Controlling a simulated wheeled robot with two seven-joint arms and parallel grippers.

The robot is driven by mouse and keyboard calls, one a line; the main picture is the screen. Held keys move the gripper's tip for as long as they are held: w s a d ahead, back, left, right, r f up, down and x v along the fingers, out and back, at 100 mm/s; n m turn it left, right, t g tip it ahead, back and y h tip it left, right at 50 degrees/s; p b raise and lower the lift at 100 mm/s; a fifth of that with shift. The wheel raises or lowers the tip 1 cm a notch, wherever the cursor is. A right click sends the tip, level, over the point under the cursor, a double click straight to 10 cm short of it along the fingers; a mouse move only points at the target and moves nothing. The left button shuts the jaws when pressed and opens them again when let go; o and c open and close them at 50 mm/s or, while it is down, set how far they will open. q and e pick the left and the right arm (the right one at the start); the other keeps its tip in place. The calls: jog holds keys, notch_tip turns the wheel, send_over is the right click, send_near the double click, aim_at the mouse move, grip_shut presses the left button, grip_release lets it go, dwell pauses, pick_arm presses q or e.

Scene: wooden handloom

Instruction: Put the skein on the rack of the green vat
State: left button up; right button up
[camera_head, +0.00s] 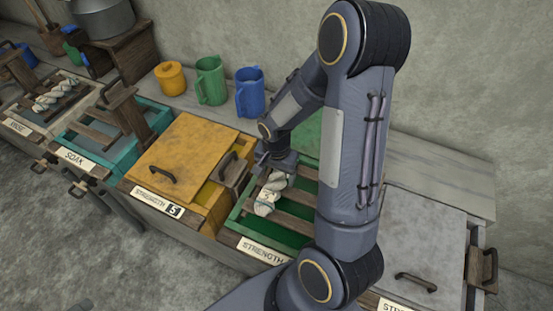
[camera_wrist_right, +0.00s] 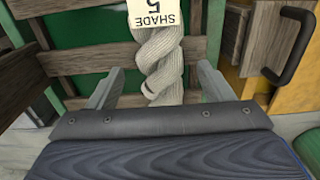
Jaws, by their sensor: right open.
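The pale twisted skein (camera_head: 265,203) lies across the wooden slats of the rack (camera_head: 293,217) on the green vat (camera_head: 233,221). It also shows in the right wrist view (camera_wrist_right: 160,55), with a "SHADE 5" tag (camera_wrist_right: 158,14) at its upper end. My right gripper (camera_head: 277,164) is over the skein's far end. In the wrist view its two fingers (camera_wrist_right: 158,82) are spread, one on each side of the skein, with gaps between. My own arm hides the right part of the green vat. My left gripper is not seen.
The yellow vat (camera_head: 180,155) with its lid on stands to the left, then the teal soak vat (camera_head: 70,145). Another skein (camera_head: 60,95) lies on the far-left rack. A grey lidded vat (camera_head: 425,245) is at right. Jugs (camera_head: 210,80) stand behind.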

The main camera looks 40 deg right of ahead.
aim_at(276, 179)
notch_tip(276, 179, up, 9)
jog(key=s+a+r+n+t+y, duration=0.3)
jog(key=s+a+r+n+t, duration=0.2)
jog(key=s+a+r+n, duration=0.5)
jog(key=shift+s+a+r+n+t+y, duration=0.15)
jog(key=shift+s+r+n+t+y, duration=0.25)
jog(key=shift+s+r, duration=0.85)
jog(key=shift+s+f, duration=0.4)
